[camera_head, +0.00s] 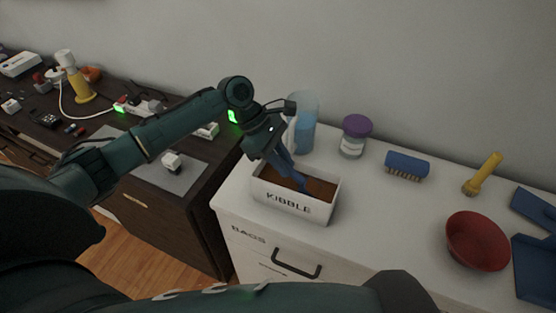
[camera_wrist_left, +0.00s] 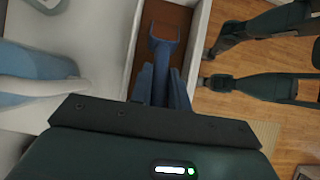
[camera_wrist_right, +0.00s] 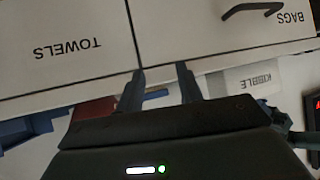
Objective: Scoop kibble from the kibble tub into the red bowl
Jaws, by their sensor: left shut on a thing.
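The white kibble tub (camera_head: 290,204) stands on the white cabinet top, with brown kibble inside. My left gripper (camera_head: 279,157) reaches down over the tub from the left and is shut on a blue scoop (camera_head: 303,184). The scoop's lower end is in the tub, at the kibble; how deep it sits is not clear. In the left wrist view the scoop (camera_wrist_left: 165,48) extends from the fingers over the kibble. The red bowl (camera_head: 477,241) sits apart at the right and looks empty. My right gripper (camera_wrist_right: 160,85) is open and empty before the cabinet's drawer fronts.
A clear blue-tinted container (camera_head: 302,122) and a purple-lidded jar (camera_head: 354,137) stand behind the tub. A blue brush (camera_head: 407,165), a yellow flashlight (camera_head: 483,175) and a blue dustpan (camera_head: 536,255) lie to the right. The cabinet top between tub and bowl is clear.

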